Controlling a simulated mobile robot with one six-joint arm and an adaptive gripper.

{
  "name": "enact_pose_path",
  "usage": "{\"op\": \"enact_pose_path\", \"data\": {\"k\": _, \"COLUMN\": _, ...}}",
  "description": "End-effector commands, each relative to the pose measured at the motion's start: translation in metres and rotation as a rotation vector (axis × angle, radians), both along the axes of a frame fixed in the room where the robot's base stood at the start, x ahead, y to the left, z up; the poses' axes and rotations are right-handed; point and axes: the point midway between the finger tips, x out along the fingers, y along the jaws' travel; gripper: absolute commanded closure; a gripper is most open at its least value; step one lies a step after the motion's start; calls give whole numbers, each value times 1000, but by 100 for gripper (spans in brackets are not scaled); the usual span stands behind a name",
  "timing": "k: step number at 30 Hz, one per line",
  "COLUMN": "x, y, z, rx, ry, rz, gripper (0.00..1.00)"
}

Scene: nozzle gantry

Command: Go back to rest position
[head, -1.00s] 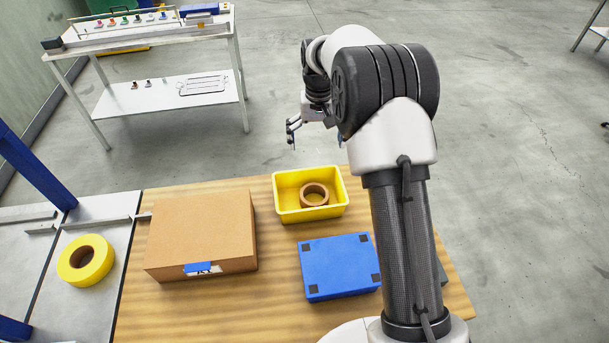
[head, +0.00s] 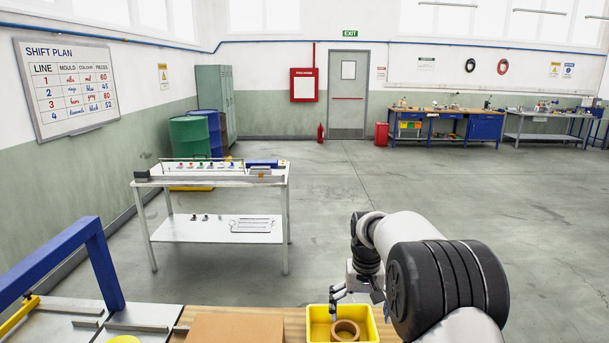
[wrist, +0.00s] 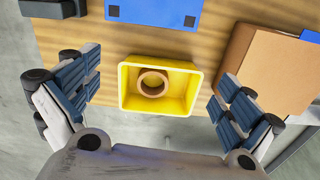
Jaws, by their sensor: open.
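My gripper (head: 338,299) is open and empty. In the head view its fingers overlap the yellow bin in the picture. In the wrist view its two padded fingers (wrist: 152,101) are spread wide on either side of the bin, with nothing between the pads. The yellow bin (wrist: 128,100) stands on the wooden table and also shows at the bottom of the head view (head: 319,325). A brown tape roll (wrist: 153,74) lies inside the bin. The gripper appears to be above the bin; I see no contact.
A cardboard box (wrist: 268,67) and a blue box (wrist: 152,10) share the wooden table. A white two-shelf table (head: 217,184) stands beyond on the left. A blue frame (head: 104,262) rises at the left. Open grey floor (head: 330,220) lies ahead.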

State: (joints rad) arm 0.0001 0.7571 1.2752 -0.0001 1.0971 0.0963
Motion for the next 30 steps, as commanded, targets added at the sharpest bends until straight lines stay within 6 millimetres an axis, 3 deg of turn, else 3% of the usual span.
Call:
{"op": "enact_pose_path", "data": {"k": 8, "x": -34, "y": 0, "z": 55, "rx": -1, "ry": -56, "rz": 12, "gripper": 0}}
{"op": "enact_pose_path", "data": {"k": 14, "x": -81, "y": -1, "z": 101, "rx": -2, "ry": -112, "rz": 24, "gripper": 0}}
{"op": "enact_pose_path", "data": {"k": 18, "x": -134, "y": -1, "z": 133, "rx": -5, "ry": -165, "rz": 37, "gripper": 0}}
{"op": "enact_pose_path", "data": {"k": 22, "x": -189, "y": -1, "z": 151, "rx": -8, "ry": -217, "rz": 50, "gripper": 0}}
{"op": "enact_pose_path", "data": {"k": 26, "x": -244, "y": -1, "z": 156, "rx": -11, "ry": -268, "rz": 61, "gripper": 0}}
{"op": "enact_pose_path", "data": {"k": 30, "x": -300, "y": -1, "z": 147, "rx": -15, "ry": -322, "rz": 75, "gripper": 0}}
